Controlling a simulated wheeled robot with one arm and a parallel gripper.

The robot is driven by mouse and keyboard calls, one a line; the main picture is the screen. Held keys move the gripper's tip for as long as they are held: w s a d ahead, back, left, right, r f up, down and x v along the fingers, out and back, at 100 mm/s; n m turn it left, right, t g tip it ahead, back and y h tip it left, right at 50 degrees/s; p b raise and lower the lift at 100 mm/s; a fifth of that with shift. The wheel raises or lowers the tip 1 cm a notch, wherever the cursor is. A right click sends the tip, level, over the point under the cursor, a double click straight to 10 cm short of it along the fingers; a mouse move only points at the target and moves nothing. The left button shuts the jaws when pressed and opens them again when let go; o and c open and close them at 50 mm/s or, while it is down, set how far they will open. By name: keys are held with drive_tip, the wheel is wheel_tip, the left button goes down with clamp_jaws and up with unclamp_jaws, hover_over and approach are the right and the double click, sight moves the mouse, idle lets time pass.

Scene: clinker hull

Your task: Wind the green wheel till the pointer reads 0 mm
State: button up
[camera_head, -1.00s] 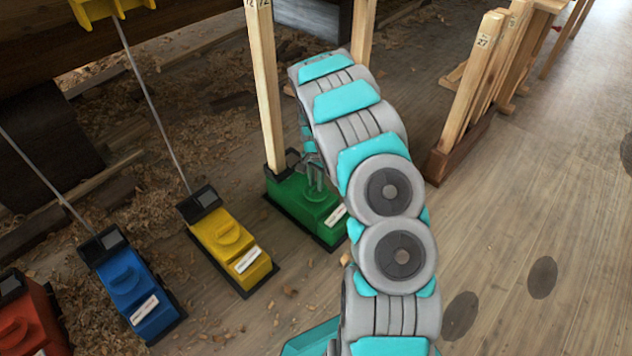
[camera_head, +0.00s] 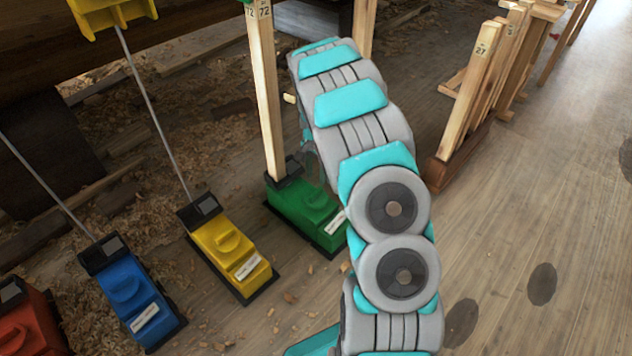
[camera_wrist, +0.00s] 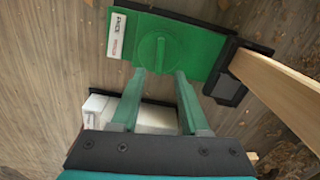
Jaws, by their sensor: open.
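The green box (camera_head: 303,212) stands on the floor, with a white label and a black socket that holds a pale wooden post. Its green wheel, a round knob with a raised bar, shows in the wrist view (camera_wrist: 158,52). My gripper (camera_wrist: 162,75) is open and empty there, its two fingertips near the lower edge of the wheel. I cannot tell how high they are above it. In the head view my arm hides most of the gripper. I see no pointer or scale reading in either view.
Yellow (camera_head: 230,250), blue (camera_head: 130,295) and red (camera_head: 25,325) boxes stand to the left, with thin rods rising from the yellow and blue ones. Wooden posts on a base (camera_head: 465,150) stand right of my arm. The plank floor at right is clear.

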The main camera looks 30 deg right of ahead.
sight(316, 191)
drive_tip(key=shift+r, duration=0.35)
drive_tip(key=shift+r+p, duration=0.15)
drive_tip(key=shift+p, duration=0.15)
drive_tip(key=p, duration=0.9)
drive_tip(key=shift+f+p, duration=0.35)
drive_tip(key=shift+f, duration=3.95)
clamp_jaws()
